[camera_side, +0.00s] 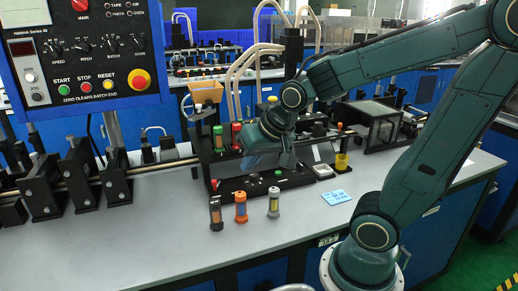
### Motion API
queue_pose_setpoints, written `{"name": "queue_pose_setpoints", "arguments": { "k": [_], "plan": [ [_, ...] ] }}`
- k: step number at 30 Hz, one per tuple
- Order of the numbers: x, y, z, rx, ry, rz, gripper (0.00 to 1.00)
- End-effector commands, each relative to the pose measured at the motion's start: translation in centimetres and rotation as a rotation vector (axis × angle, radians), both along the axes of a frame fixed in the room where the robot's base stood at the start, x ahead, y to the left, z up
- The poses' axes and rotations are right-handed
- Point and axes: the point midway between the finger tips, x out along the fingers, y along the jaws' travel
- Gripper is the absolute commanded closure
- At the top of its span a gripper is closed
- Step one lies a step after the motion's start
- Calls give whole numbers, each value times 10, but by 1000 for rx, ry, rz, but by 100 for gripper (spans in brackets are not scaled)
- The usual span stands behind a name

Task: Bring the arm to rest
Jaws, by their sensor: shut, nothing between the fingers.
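My green arm reaches in from the right. Its gripper (287,160) points down over the black device (262,183) in the middle of the grey bench (160,225). The gripper is small here and partly blends with the device behind it. Its fingers are shut with nothing seen between them. I cannot tell the exact gap between the fingertips and the device.
Three small cylinders stand at the front: black-orange (215,214), orange (241,207) and grey-yellow (274,203). A blue card (336,197) and a yellow cup (341,162) are to the right. A control panel (85,50) hangs at upper left. The front left bench is clear.

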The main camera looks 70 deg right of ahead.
Motion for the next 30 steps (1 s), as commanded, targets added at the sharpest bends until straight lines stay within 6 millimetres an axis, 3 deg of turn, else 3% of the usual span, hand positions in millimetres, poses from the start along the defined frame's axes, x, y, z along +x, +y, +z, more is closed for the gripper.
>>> {"name": "queue_pose_setpoints", "arguments": {
  "k": [6, 15, 21, 30],
  "plan": [
    [-39, 23, 25, -82, 30, 220, 100],
    [-87, 42, 43, -173, 69, 465, 100],
    [-99, 45, 45, -194, 82, 520, 100],
    [-99, 45, 45, -194, 83, 522, 100]
  ]
}}
